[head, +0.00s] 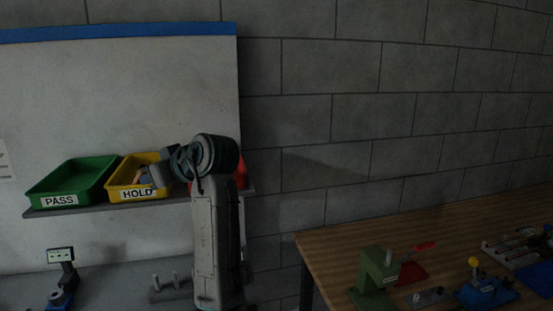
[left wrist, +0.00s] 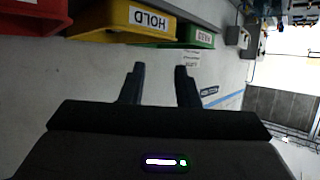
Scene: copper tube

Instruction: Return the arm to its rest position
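My left arm rises in the middle of the head view, bent at the top, with its wrist turned left toward the shelf. The left gripper (left wrist: 159,84) shows two separate dark fingers with nothing between them in the left wrist view. In the head view its end is in front of the yellow HOLD bin (head: 126,192), partly covering it; small orange-brown and bluish shapes there are too small to identify. The yellow bin also shows in the left wrist view (left wrist: 112,32), beyond the fingers. My right gripper is in neither view.
A green PASS bin (head: 66,182) stands left of the yellow bin on the shelf (head: 110,207); a red bin (head: 241,171) is partly behind my arm. A wooden table (head: 400,230) at right holds a green fixture (head: 375,278) and blue tools. A small device (head: 61,255) stands lower left.

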